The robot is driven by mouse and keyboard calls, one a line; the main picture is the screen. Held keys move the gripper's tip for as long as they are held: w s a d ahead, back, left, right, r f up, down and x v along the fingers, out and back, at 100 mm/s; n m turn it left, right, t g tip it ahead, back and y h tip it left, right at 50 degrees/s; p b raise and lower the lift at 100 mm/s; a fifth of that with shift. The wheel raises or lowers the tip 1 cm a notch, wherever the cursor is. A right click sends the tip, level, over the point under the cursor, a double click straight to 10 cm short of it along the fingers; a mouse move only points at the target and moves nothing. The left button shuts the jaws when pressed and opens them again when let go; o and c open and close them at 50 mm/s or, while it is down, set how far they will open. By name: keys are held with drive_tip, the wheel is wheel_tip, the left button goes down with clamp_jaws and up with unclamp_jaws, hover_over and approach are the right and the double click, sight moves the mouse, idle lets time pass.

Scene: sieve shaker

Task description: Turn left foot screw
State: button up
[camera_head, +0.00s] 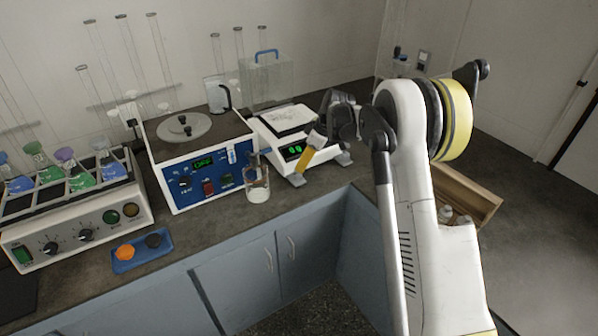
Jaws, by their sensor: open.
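A white balance (292,135) with a lit green display stands on the bench right of centre. Its left foot screw (297,180) is a small grey piece at the front left corner, in plain view. A second grey foot (345,158) shows at the front right corner. My gripper (328,122) is dark grey, open, and hangs over the balance's right side, up and to the right of the left foot screw and apart from it. An orange-yellow piece with a grey top (305,159) overlaps the balance's front; I cannot tell what it is. My arm hides the area right of the balance.
A blue-fronted machine (203,175) is further left, then a flask shaker (75,226) and a blue tray (141,252). An open wooden drawer (478,196) juts out at right.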

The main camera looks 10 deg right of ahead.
drive_tip(key=v, duration=0.6)
drive_tip(key=s+a+r+m+t+h, duration=0.1)
drive_tip(key=s+a+r+m, duration=0.15)
drive_tip(key=s+r, duration=0.6)
drive_tip(key=s+a+r+m+t+h, duration=0.1)
drive_tip(key=s+r+m, duration=0.2)
drive_tip(key=s+r, duration=0.55)
drive_tip(key=s+f+m+t, duration=0.1)
drive_tip(key=s+f+m, duration=0.1)
drive_tip(key=s, duration=0.9)
drive_tip(key=s+f+m+t+h, duration=0.1)
drive_tip(key=s+f+m, duration=0.2)
drive_tip(key=s, duration=0.8)
drive_tip(key=shift+f+h, duration=0.3)
drive_tip(key=shift+f, duration=0.5)
drive_tip(key=shift+a, duration=0.1)
